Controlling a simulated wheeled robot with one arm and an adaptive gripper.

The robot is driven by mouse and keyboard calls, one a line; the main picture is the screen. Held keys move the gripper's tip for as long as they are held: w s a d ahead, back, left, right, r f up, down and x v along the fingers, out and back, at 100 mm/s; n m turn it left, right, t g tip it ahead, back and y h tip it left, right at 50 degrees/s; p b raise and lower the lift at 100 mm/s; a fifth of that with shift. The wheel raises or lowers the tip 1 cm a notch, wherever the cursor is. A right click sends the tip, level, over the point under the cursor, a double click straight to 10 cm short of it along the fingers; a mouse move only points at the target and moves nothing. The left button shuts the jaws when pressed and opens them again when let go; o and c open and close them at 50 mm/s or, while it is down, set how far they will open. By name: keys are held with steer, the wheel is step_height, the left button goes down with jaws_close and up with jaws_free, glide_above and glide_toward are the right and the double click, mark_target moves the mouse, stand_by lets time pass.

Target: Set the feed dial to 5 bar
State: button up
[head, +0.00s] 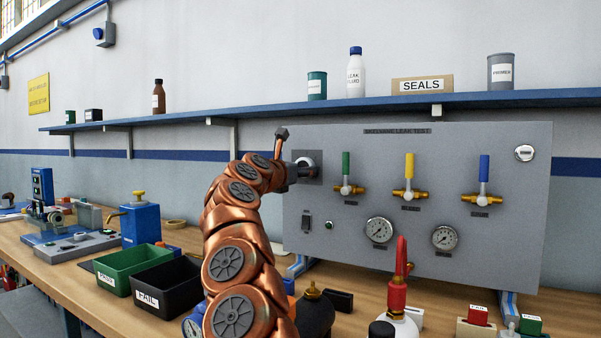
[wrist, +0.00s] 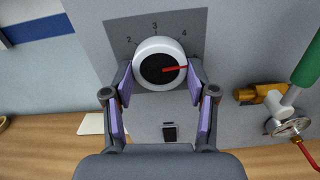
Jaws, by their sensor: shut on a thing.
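The feed dial (wrist: 158,64) is a round white knob with a dark centre and a red pointer, on a dark scale plate (wrist: 196,22) of the grey panel. The figures 2, 3 and 4 show above the knob. The pointer aims right and slightly up, clockwise past the 4; no figure shows at its tip. My gripper (wrist: 160,78) is shut on the dial, one finger on each side. In the head view my gripper (head: 300,171) is at the panel's upper left and hides most of the dial. The lower scale is hidden by the knob and fingers.
The grey panel (head: 520,230) also carries green (head: 346,168), yellow (head: 409,168) and blue (head: 484,168) valve handles and two gauges (head: 379,230) (head: 445,238). A shelf (head: 280,108) runs above. Green (head: 132,265) and black (head: 163,284) bins stand left of my arm.

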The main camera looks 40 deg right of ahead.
steer(key=shift+m, duration=0.5)
steer(key=o, duration=1.2)
steer(key=shift+c, duration=0.2)
steer(key=shift+a+r, duration=0.1)
steer(key=shift+a, duration=0.1)
steer(key=v, duration=1.1)
steer(key=shift+s+a, duration=0.15)
steer(key=shift+a, duration=0.1)
